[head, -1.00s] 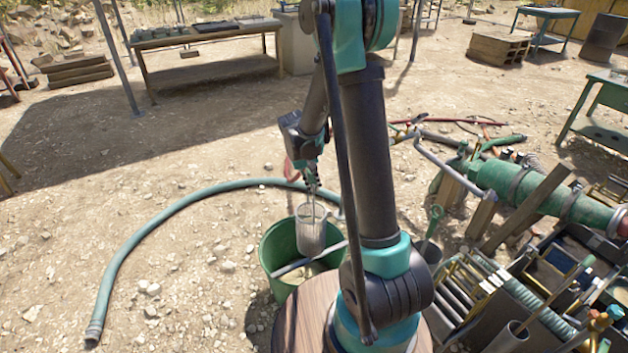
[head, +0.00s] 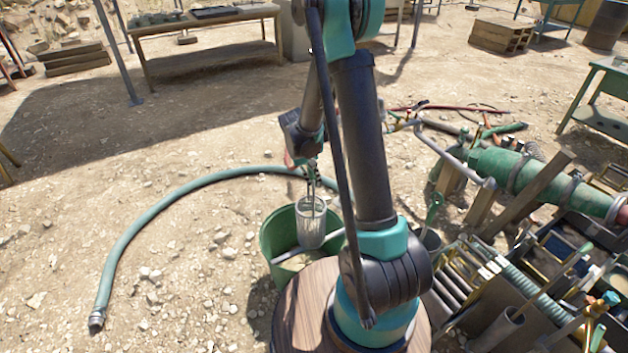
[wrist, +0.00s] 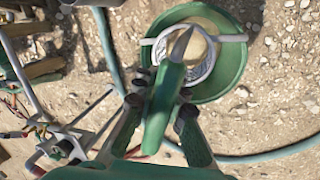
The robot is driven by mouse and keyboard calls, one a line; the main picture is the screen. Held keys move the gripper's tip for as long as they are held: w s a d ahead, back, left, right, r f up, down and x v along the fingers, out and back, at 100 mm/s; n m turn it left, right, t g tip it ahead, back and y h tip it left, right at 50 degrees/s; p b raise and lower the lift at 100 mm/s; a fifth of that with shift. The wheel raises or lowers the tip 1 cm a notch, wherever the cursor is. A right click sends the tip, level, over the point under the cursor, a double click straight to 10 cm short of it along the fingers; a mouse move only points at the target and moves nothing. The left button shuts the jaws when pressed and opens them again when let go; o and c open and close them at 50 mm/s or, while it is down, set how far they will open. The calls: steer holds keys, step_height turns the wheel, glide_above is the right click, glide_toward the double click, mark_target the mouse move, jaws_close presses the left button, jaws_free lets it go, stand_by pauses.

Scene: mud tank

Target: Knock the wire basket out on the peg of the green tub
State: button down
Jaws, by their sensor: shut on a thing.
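The wire basket (head: 311,224) is a pale mesh cup hanging upright beneath my gripper (head: 311,178). It is over the right part of the green tub (head: 273,238), its lower end overlapping the tub's mouth. A grey bar (head: 290,256), apparently the peg, crosses the tub and passes by the basket's lower end; I cannot tell whether they touch. In the wrist view my gripper (wrist: 158,108) is shut on the basket's green handle (wrist: 164,100), whose metal shaft points towards the basket's rim. The tub (wrist: 228,82) holds something tan, partly hidden by the basket.
A teal hose (head: 130,245) curves over the gravel left of and behind the tub. A cluttered stand with a green cylinder (head: 545,182) and racks fills the right side. A table (head: 205,22) stands far back. Open ground lies to the left.

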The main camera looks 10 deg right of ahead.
step_height(320, 180, down, 3)
steer(key=shift+r, duration=0.2)
stand_by(0.5)
stand_by(0.8)
step_height(320, 180, up, 9)
stand_by(0.8)
steer(key=shift+f, duration=3.1)
